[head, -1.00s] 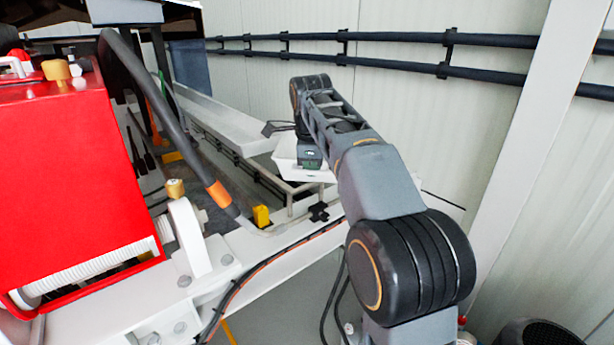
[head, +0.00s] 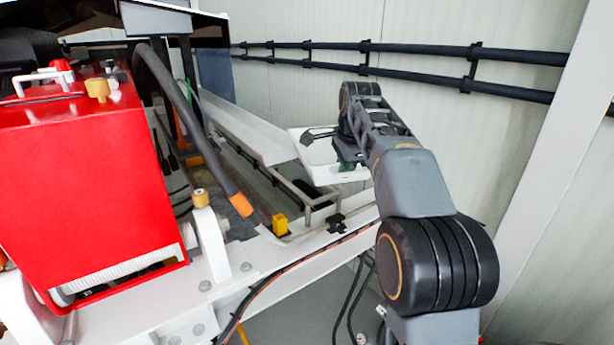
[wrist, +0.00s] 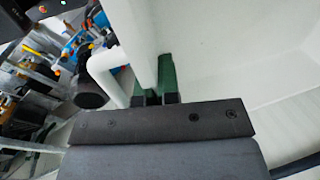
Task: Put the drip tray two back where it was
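The white drip tray (head: 318,152) is at my gripper, held up beside the far end of the skid in the head view. In the wrist view its broad white face (wrist: 225,45) fills the upper right. My gripper (head: 347,162) is at the tray's near right part. In the wrist view the green-padded fingertips (wrist: 157,92) stand either side of a white wall or rim of the tray, shut on it. The arm hides part of the tray in the head view. I cannot tell whether this is tray two by any mark.
A long white channel (head: 240,125) runs along the skid left of the tray. A pipe railing (head: 308,205), a yellow block (head: 280,225) and the white skid beam (head: 300,262) lie below. A red pump housing (head: 85,190) stands left. Black wall pipes (head: 420,80) run behind.

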